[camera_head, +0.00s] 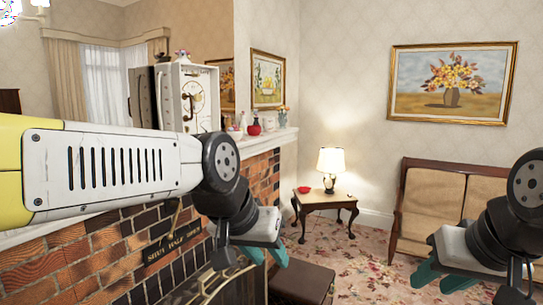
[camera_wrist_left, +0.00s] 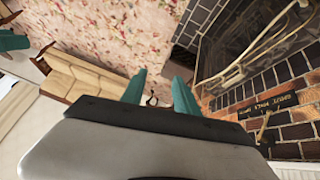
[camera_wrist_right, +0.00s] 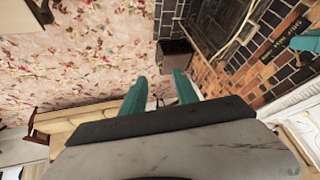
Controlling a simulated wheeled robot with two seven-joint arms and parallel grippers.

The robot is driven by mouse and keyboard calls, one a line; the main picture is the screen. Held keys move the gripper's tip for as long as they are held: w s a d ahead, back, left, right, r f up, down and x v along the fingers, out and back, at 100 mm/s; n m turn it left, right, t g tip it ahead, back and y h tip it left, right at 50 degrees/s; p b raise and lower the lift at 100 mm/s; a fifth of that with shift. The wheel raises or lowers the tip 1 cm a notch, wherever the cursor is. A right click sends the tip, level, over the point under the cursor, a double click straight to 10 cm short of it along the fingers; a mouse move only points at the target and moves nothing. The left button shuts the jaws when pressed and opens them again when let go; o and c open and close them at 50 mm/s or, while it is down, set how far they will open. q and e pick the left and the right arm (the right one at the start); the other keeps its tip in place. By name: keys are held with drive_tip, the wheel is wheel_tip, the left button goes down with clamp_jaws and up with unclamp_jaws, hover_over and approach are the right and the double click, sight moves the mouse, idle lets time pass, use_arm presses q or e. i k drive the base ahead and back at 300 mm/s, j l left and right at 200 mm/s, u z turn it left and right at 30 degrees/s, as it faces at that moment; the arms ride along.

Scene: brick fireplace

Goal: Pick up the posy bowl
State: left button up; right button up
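I cannot tell for sure which thing is the posy bowl. A small red bowl (camera_head: 304,190) sits on the side table (camera_head: 325,199). On the mantel shelf (camera_head: 268,139) stand a red vase (camera_head: 254,129), a small pale pinkish vessel (camera_head: 235,133) and a small vase with flowers (camera_head: 283,119). My left gripper (camera_head: 250,256) is open and empty in front of the fireplace; its teal fingers stand apart in the left wrist view (camera_wrist_left: 158,90). My right gripper (camera_head: 465,284) is open and empty at the lower right, also in the right wrist view (camera_wrist_right: 160,90). Both are apart from these things.
A lit lamp (camera_head: 332,164) stands on the side table. A wooden settee (camera_head: 424,203) is on the right. A dark brown box-like stool (camera_head: 302,283) is near the hearth. A white clock-like case (camera_head: 190,97) stands on the mantel. The patterned carpet (camera_head: 368,262) has open floor.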

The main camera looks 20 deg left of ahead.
sight(236, 133)
drive_tip(key=i+l+u, duration=0.15)
drive_tip(key=i+u, duration=0.25)
drive_tip(key=i+l+u, duration=0.2)
drive_tip(key=u, duration=0.25)
drive_tip(key=i+l+u, duration=0.55)
drive_tip(key=l+u, duration=0.3)
